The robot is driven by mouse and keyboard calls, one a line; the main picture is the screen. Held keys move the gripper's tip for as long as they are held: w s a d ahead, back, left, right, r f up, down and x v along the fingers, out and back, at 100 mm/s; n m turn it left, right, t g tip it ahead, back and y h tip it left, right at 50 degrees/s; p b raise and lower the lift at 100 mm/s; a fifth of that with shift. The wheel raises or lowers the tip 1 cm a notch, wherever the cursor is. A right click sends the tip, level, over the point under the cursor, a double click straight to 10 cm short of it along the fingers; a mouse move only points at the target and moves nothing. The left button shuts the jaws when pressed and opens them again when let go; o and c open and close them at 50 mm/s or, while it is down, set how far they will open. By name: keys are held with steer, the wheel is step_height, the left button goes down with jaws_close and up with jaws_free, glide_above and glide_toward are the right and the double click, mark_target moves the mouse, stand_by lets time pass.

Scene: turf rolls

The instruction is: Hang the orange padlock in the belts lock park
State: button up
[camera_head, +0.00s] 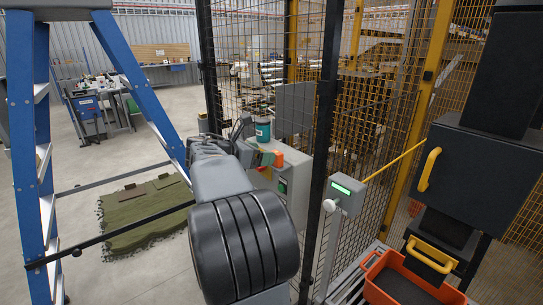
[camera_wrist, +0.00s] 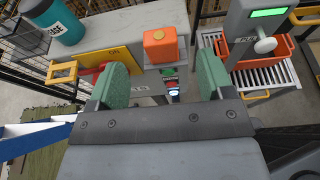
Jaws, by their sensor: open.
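The orange padlock (camera_wrist: 160,46) is at the front edge of a grey cabinet top, ahead of my gripper (camera_wrist: 164,80) in the wrist view. In the head view the padlock (camera_head: 278,159) shows just beyond my gripper. My gripper is open, with its green pads apart and nothing between them; the padlock lies beyond the gap. A yellow frame (camera_wrist: 62,72) and a red part (camera_wrist: 91,76) sit at the cabinet's left side. I cannot tell which part is the belts lock park. My arm hides part of the cabinet in the head view.
A teal canister (camera_wrist: 62,24) stands on the cabinet top, left of the padlock. A post with a green-lit box (camera_head: 346,191) and an orange crate (camera_head: 373,288) are to the right. Mesh fencing (camera_head: 320,140) rises close by. A blue ladder (camera_head: 22,110) stands left.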

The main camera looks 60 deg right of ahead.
steer(key=v, duration=0.7)
steer(key=shift+w+a, duration=0.1)
stand_by(0.4)
